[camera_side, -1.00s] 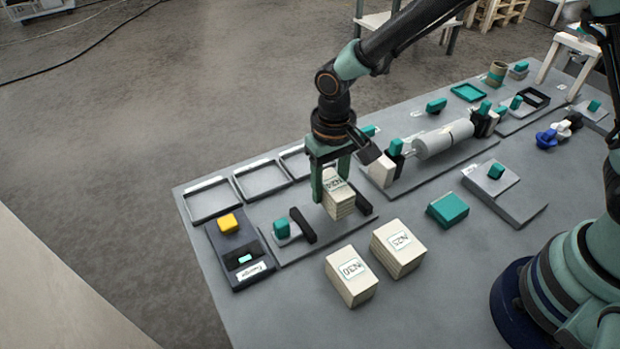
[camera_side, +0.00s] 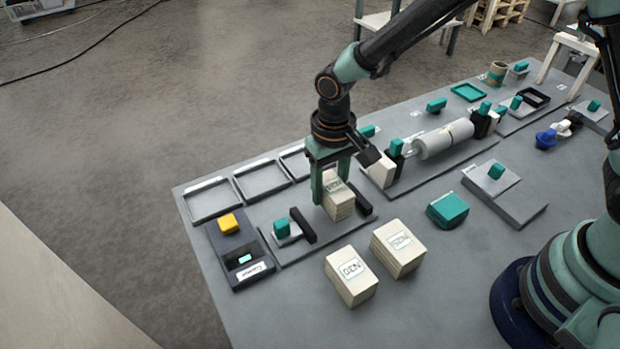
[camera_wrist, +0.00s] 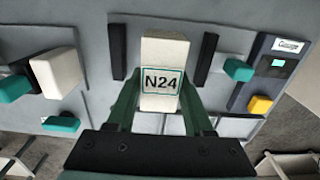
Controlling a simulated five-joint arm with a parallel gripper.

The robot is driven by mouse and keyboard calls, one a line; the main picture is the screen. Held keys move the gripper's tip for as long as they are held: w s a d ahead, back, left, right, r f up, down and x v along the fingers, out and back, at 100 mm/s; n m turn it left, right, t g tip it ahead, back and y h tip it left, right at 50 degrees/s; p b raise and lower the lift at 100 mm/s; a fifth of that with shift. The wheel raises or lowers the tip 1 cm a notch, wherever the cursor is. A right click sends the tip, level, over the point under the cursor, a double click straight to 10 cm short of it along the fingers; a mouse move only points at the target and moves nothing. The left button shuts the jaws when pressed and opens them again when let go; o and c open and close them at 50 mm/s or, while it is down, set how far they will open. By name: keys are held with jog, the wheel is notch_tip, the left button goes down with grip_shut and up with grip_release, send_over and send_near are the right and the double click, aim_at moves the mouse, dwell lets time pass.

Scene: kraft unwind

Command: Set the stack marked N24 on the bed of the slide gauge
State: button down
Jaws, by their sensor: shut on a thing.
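The stack marked N24 (camera_wrist: 160,58) is a cream block of sheets, upright between my gripper's fingers, its label readable in the wrist view. It also shows in the side view (camera_side: 340,203). My gripper (camera_side: 333,182) is shut on it, with one green finger on each side. The slide gauge (camera_side: 277,256) is a grey plate with two black jaws, the left one (camera_side: 303,225) beside a teal knob (camera_side: 282,228). The stack is between these jaws, nearer the right one (camera_side: 360,197), with a gap on the left. I cannot tell whether its underside touches the bed.
Two similar stacks, N30 (camera_side: 351,277) and another (camera_side: 398,249), stand in front of the gauge. A dark readout box (camera_side: 241,262) with a yellow button is at left. Empty trays (camera_side: 213,201) line the back. A white roller (camera_side: 442,139) and teal block (camera_side: 448,210) are to the right.

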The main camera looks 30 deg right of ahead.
jog(key=shift+f, duration=1.45)
dwell(1.5)
grip_release()
dwell(0.3)
jog(key=shift+r, duration=4)
jog(key=s+d+r+t, duration=0.2)
jog(key=s+d+r, duration=0.2)
jog(key=d+r, duration=0.3)
jog(key=s+d+r+t, duration=0.3)
jog(key=d+r, duration=0.5)
jog(key=d, duration=0.3)
jog(key=shift+s+d+t, duration=0.3)
jog(key=shift+s+d, duration=0.1)
jog(key=shift+s, duration=0.25)
